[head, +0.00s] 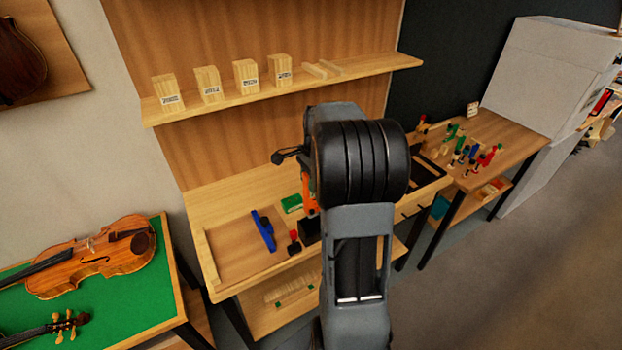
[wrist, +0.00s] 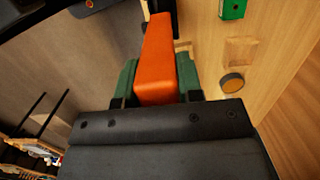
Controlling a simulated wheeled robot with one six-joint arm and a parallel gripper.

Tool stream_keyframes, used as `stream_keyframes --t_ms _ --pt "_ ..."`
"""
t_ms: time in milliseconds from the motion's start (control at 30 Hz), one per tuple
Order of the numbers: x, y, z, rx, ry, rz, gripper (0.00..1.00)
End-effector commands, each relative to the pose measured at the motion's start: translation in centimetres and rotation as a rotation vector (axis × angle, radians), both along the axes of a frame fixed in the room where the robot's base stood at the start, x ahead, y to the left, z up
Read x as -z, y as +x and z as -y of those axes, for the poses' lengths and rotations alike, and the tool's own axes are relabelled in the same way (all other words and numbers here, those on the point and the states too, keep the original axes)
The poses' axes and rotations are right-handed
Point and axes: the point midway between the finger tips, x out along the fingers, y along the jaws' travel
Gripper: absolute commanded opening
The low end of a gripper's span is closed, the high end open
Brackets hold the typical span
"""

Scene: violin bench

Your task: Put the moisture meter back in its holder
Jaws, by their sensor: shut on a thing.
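The moisture meter, an orange block with a dark end, is in my gripper (wrist: 157,72). In the wrist view the orange body (wrist: 157,58) sits between the two green finger pads, its dark end pointing away from the palm. In the head view the orange (head: 308,194) shows just left of my arm, over the bench. A black block-like thing (head: 309,231), perhaps the holder, stands on the bench just below it. My arm hides part of it, so I cannot tell whether the meter touches it. My fingers are mostly hidden in the head view.
A green box (head: 291,203), a blue tool (head: 263,230) and a red-knobbed item (head: 294,244) are near the meter on the bench. A shelf (head: 225,99) with wooden blocks is above. A violin (head: 100,258) lies on the green table at left. The bench's left part is clear.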

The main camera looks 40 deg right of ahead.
Motion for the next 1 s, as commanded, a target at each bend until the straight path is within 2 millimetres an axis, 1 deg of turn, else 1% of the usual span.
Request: stream_keyframes --t_ms 167,467,800,1000 --pt "-0.1 0.0 -0.2 0.000 0.000 0.000 0.00" --pt "1.6 0.0 -0.1 0.004 0.000 0.001 0.00" --pt "4.3 -0.1 0.0 0.005 0.000 0.000 0.00" --pt "5.0 0.0 0.0 0.005 0.000 0.001 0.00"
